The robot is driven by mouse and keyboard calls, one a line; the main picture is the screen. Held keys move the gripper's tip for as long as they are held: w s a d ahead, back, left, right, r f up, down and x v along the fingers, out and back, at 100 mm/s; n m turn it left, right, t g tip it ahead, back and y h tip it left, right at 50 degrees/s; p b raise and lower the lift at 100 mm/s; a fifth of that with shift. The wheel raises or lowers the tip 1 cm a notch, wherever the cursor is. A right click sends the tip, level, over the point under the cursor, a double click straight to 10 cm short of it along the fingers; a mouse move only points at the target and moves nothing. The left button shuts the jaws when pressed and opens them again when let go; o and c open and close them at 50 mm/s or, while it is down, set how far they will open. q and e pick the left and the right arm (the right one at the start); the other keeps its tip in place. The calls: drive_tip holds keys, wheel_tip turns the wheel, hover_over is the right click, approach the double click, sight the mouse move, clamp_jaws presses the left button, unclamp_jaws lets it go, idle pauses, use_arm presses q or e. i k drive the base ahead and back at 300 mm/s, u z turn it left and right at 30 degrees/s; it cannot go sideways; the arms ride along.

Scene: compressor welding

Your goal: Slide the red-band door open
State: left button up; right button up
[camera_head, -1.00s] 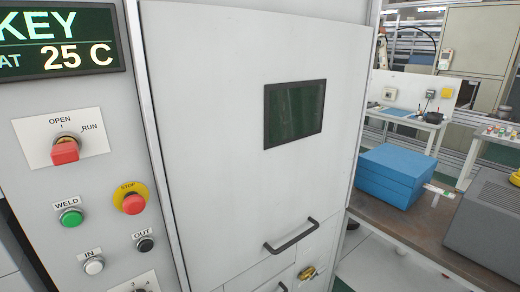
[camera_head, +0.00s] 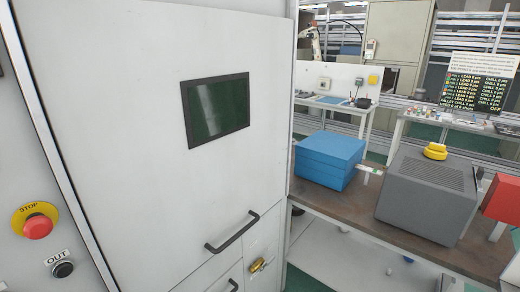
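A large pale grey door panel (camera_head: 130,110) fills the left and middle of the head view. It has a small dark window (camera_head: 217,108) and a black bar handle (camera_head: 232,232) near its lower edge. No red band shows on the part of it in view. Neither of my grippers is in view.
A red stop button (camera_head: 38,226) and a black OUT button (camera_head: 63,269) sit left of the panel. On the right, a brown bench (camera_head: 360,223) holds a blue box (camera_head: 328,160), a grey machine (camera_head: 427,195) with a yellow knob, and a red box (camera_head: 502,197).

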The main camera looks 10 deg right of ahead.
sight(168, 122)
drive_tip(key=u, duration=1.5)
drive_tip(key=k, duration=1.35)
drive_tip(key=z, duration=1.85)
drive_tip(key=i, duration=1)
